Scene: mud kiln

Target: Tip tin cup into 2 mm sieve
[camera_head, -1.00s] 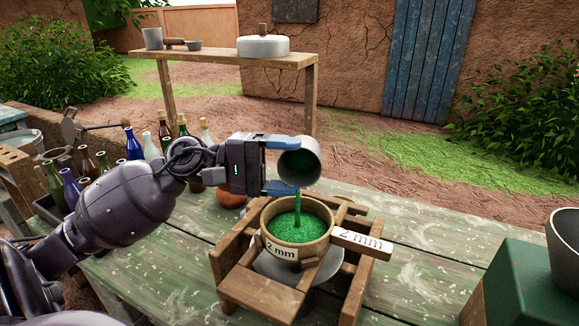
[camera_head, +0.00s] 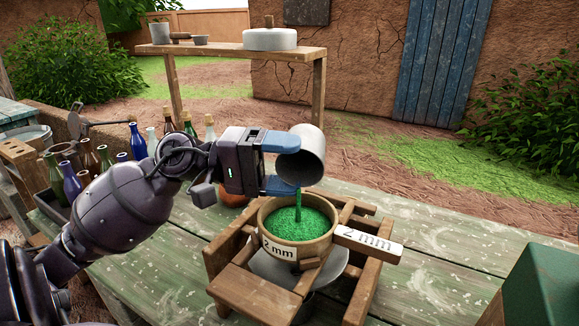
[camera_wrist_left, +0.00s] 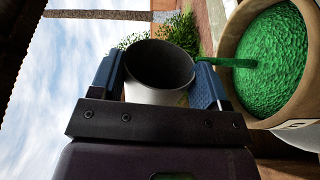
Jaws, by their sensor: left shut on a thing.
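My left gripper (camera_head: 275,167) is shut on the grey tin cup (camera_head: 303,156) and holds it tilted, mouth down, above the 2 mm sieve. The sieve (camera_head: 270,217) is a round tan ring labelled "2 mm", seated in a wooden frame. A thin stream of green granules (camera_head: 299,203) falls from the cup into the sieve, where a green heap lies. In the left wrist view the cup (camera_wrist_left: 160,72) sits between the blue fingers, and the stream runs from its lip to the sieve (camera_wrist_left: 232,40). My right gripper is not in view.
The wooden frame (camera_head: 228,285) with a "2 mm" tag (camera_head: 368,242) stands on the green plank table (camera_head: 440,285). Several bottles (camera_head: 72,185) stand at left. A green block (camera_head: 545,285) is at right. The table between frame and block is clear.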

